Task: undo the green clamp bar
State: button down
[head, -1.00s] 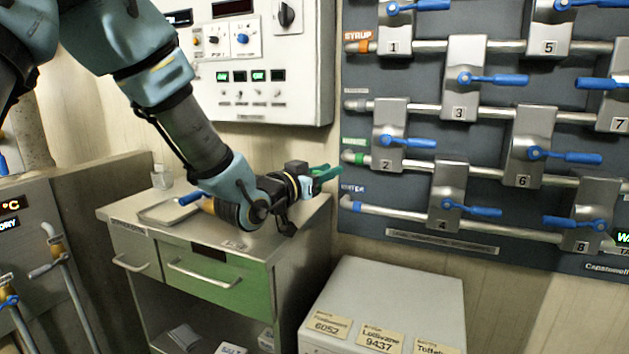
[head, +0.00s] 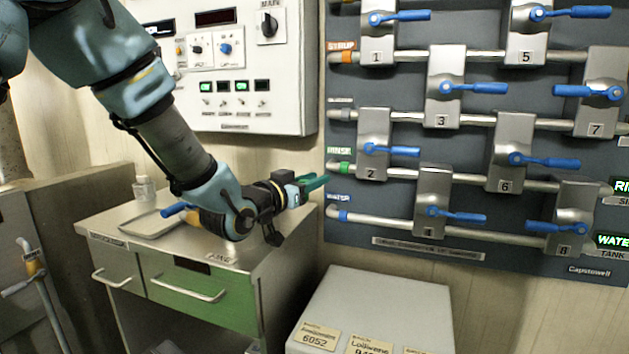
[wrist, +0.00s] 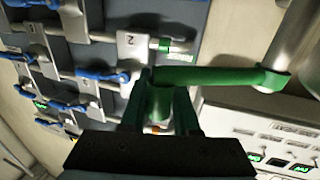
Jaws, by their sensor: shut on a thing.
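In the wrist view, the green clamp bar (wrist: 208,77) runs across the middle. Its right end meets a steel cylindrical part (wrist: 276,72). Its left end lies at my gripper (wrist: 160,92), whose two green fingers stand either side of a green piece. The gripper is shut on the bar; the fingers hide part of the hold. In the head view, my gripper (head: 314,184) points right, in front of the valve board's left edge. The clamp bar cannot be told apart from the green fingers there.
The valve board (head: 400,215) with several blue-handled valves fills the right. A control panel (head: 240,112) hangs behind my arm. A steel cabinet (head: 275,255) with a green drawer stands below the arm, bearing a tray (head: 150,226). A pale box (head: 385,296) stands front centre.

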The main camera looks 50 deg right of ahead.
jog(key=shift+w+a+r+n+t, duration=0.15)
jog(key=shift+w+t, duration=0.1)
jog(key=shift+w, duration=0.35)
jog(key=shift+w+a+n+t, duration=0.15)
jog(key=shift+w+t, duration=0.1)
jog(key=shift+w, duration=0.3)
jog(key=c, duration=0.7)
grip_release()
jog(key=shift+w, duration=0.1)
jog(key=shift+d, duration=0.1)
jog(key=shift+s, duration=0.2)
jog(key=s+a+b, duration=0.1)
jog(key=s+a, duration=0.3)
jog(key=s+a+b, duration=0.2)
jog(key=s+a, duration=0.2)
jog(key=a, duration=0.1)
jog(key=shift+s+a, duration=0.2)
jog(key=shift+a, duration=0.05)
jog(key=shift+f+b, duration=0.25)
jog(key=shift+b, duration=0.15)
